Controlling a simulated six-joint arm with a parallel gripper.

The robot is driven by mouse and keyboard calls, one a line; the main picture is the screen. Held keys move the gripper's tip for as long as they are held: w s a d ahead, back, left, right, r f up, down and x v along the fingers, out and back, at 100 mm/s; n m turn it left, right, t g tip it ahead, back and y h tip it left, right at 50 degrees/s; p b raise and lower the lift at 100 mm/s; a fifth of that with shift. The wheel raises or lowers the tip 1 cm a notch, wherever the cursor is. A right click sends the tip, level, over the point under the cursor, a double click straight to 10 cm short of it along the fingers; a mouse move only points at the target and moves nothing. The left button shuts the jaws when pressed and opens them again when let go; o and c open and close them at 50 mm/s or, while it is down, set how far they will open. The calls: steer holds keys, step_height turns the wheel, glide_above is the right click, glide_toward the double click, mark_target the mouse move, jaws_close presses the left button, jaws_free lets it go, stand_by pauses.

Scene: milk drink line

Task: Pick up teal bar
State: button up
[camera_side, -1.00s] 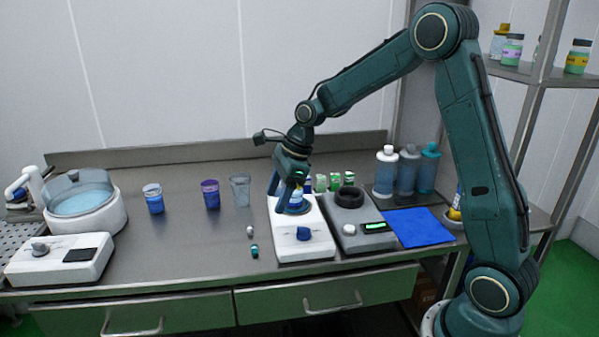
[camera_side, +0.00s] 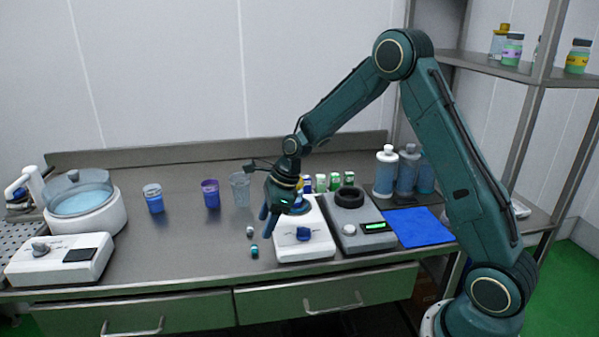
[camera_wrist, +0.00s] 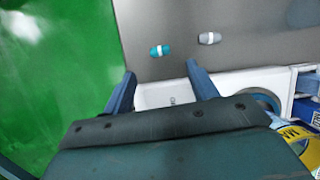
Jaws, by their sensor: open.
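The teal bar (camera_side: 254,251) is small, with a white band. It lies on the steel counter near the front edge, left of the white device. It also shows in the wrist view (camera_wrist: 160,50), above and between my fingertips. My gripper (camera_side: 268,225) points down over the left side of the white device, to the right of and above the bar. In the wrist view its two blue fingers (camera_wrist: 160,78) are spread with nothing between them. The gripper is open and apart from the bar.
A grey bar (camera_side: 250,231) lies just behind the teal one; the wrist view shows it too (camera_wrist: 210,38). The white device (camera_side: 304,251) with a blue knob stands right, beside a grey scale (camera_side: 355,239). Several cups stand behind. The counter left of the bars is clear.

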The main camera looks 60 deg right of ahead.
mark_target(256, 247)
steer(key=shift+x, duration=1.05)
steer(key=shift+f, duration=0.1)
steer(key=shift+x, duration=2.45)
steer(key=c, duration=1.1)
